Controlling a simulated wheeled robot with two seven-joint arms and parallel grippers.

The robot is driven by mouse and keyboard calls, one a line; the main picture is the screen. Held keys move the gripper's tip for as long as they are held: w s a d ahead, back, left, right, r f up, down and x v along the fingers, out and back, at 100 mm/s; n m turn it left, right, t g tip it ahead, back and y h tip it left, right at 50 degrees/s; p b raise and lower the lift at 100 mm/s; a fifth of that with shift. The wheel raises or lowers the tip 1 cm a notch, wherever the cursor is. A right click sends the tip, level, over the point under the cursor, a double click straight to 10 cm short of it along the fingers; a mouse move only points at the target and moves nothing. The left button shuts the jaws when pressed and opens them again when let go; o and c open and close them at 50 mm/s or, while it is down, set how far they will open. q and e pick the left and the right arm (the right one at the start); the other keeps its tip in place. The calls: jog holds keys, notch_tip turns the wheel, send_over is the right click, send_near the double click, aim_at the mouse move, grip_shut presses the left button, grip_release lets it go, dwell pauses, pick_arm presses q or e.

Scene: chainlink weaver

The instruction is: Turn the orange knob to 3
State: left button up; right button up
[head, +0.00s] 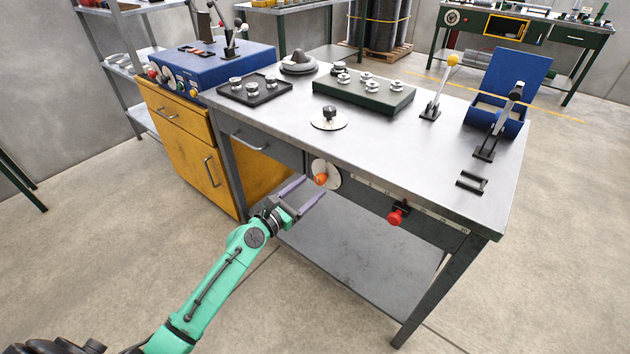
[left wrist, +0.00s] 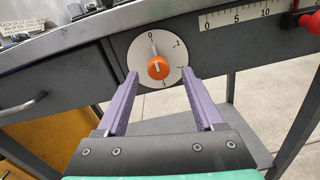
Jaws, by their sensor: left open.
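The orange knob (head: 321,179) sits on a round white dial plate (head: 331,170) on the front of the grey workbench. In the left wrist view the knob (left wrist: 158,67) is at the centre of the dial (left wrist: 138,54), with a white pointer toward the 0 at the top. A 1 shows at upper right; the lower marks are small and partly hard to read. My left gripper (head: 314,185) is open, its two purple fingers reaching toward the dial. In the wrist view the fingertips (left wrist: 160,74) flank the knob with gaps on both sides. My right gripper is out of view.
A red knob (head: 396,216) on a slider with a numbered scale (head: 440,214) is right of the dial. The bench top (head: 400,140) carries a black knob (head: 329,113), levers and a blue box (head: 510,85). A yellow cabinet (head: 185,150) stands left.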

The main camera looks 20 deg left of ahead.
aim_at(322, 178)
pick_arm(q)
jog(key=shift+x, duration=0.9)
jog(key=shift+w, duration=0.55)
jog(key=shift+d, duration=0.15)
grip_shut()
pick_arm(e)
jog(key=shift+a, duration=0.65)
